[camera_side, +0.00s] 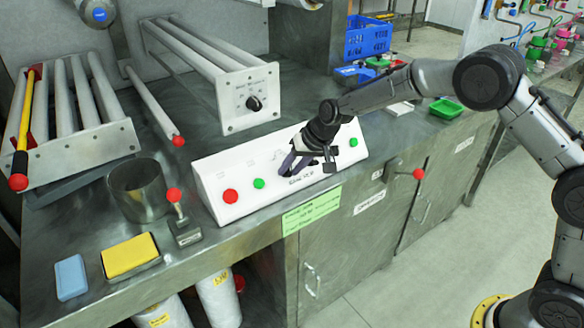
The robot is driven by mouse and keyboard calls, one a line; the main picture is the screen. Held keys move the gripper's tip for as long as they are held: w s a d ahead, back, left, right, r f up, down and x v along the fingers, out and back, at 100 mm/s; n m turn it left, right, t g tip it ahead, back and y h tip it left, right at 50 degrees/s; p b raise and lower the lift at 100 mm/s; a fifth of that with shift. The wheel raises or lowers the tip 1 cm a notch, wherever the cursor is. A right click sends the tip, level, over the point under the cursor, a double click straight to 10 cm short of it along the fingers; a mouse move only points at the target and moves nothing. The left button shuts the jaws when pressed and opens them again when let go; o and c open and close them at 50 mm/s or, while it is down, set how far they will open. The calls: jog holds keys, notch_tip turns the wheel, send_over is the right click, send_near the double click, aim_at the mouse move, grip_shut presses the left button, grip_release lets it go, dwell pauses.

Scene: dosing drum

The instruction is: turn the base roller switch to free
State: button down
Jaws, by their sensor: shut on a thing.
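A white sloped control box (210,190) stands along the front of the steel counter. Its face carries a red button (230,196), a green button (259,183) and another green button (353,142) at the right. My gripper (300,166) reaches in from the right and is at the middle of this face, shut on a switch there. The fingers and wrist hide most of the switch, and I cannot tell which way it points. Small lettering lies just below the fingers, too small to read surely.
Behind stands a white roller unit with a black knob (254,103). To the left are a steel cup (139,190), a red-ball lever (174,195), a yellow sponge (129,255) and a blue sponge (71,277). Another red-ball lever (418,174) sticks out from the counter front.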

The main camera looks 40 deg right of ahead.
jog(key=n+h, duration=0.2)
jog(key=n, duration=0.2)
jog(key=shift+a+h, duration=0.3)
jog(key=shift+h, duration=0.1)
jog(key=n+h, duration=0.2)
jog(key=n, duration=0.1)
jog(key=shift+a+n, duration=0.15)
jog(key=shift+n, duration=0.25)
jog(key=c, duration=0.9)
grip_release()
jog(key=v, duration=1.4)
jog(key=shift+a+f, duration=0.2)
jog(key=shift+s, duration=0.1)
